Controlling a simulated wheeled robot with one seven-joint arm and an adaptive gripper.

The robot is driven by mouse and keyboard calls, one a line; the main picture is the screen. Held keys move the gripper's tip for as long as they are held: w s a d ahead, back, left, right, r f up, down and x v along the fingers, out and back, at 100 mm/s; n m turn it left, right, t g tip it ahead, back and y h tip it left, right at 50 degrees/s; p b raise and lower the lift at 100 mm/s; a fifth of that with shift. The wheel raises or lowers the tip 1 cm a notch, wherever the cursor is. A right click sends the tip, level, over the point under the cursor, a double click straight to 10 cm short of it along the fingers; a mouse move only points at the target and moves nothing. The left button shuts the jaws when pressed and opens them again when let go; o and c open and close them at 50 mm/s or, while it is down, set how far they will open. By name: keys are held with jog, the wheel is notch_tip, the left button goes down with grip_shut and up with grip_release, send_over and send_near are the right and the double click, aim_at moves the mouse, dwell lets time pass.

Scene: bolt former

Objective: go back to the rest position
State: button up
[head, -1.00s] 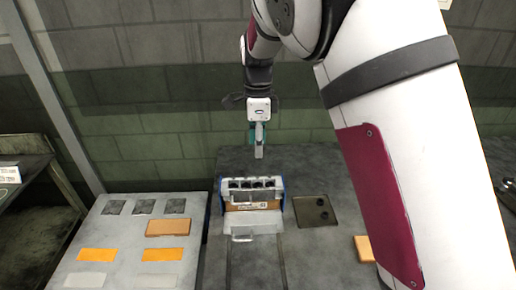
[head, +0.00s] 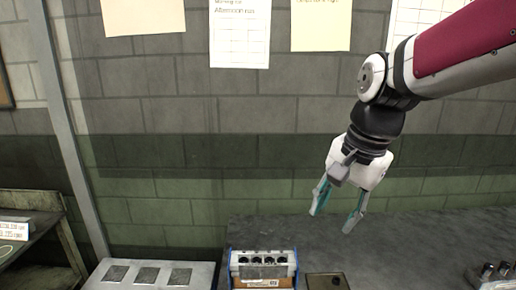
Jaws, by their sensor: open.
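My gripper (head: 332,223) hangs from my arm in the right half of the head view, above the dark table (head: 420,235). Its two teal-lined fingers are spread apart with nothing between them. It is clear of the bolt former (head: 262,258), a grey block with a row of dark holes and blue sides at the bottom of the view, to the left of and below my gripper. The lower part of the bolt former is cut off by the frame edge.
A grey panel with dark square pads (head: 147,275) is at the bottom left. A dark square plate (head: 327,282) lies right of the bolt former. Several metal cylinders (head: 488,271) stand at the bottom right. A shelf (head: 30,225) stands far left. Papers hang on the block wall.

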jog(key=s+d+n+t, duration=0.1)
jog(key=s+n, duration=0.3)
jog(key=s, duration=0.4)
jog(key=s+d+n+t+h, duration=0.1)
jog(key=s+d+n, duration=0.3)
jog(key=s, duration=0.4)
jog(key=shift+s+f+n+t+h, duration=0.3)
jog(key=shift+f+n+t, duration=0.1)
jog(key=shift+n+t, duration=0.1)
jog(key=shift+o, duration=0.2)
